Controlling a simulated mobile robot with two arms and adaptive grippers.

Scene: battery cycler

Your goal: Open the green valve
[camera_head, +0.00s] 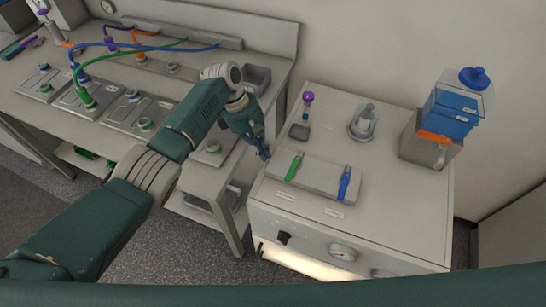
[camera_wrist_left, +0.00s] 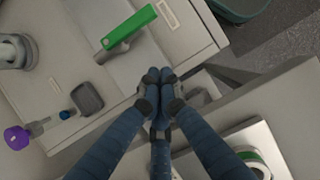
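The green valve (camera_head: 294,166) is a slim green handle on the left part of a raised grey panel (camera_head: 322,178) on top of the white cabinet. It shows large in the left wrist view (camera_wrist_left: 130,28), above and a little left of my fingertips. My left gripper (camera_head: 264,154) hangs at the cabinet's left edge, left of the valve and apart from it. In the left wrist view my left gripper (camera_wrist_left: 158,78) has its fingertips together with nothing between them. My right gripper is not in view.
A blue valve handle (camera_head: 345,183) sits right of the green one. A purple-topped fitting (camera_head: 308,98) and a glass-domed part (camera_head: 363,121) stand behind. A workbench (camera_head: 205,178) with hoses stands left, across a gap.

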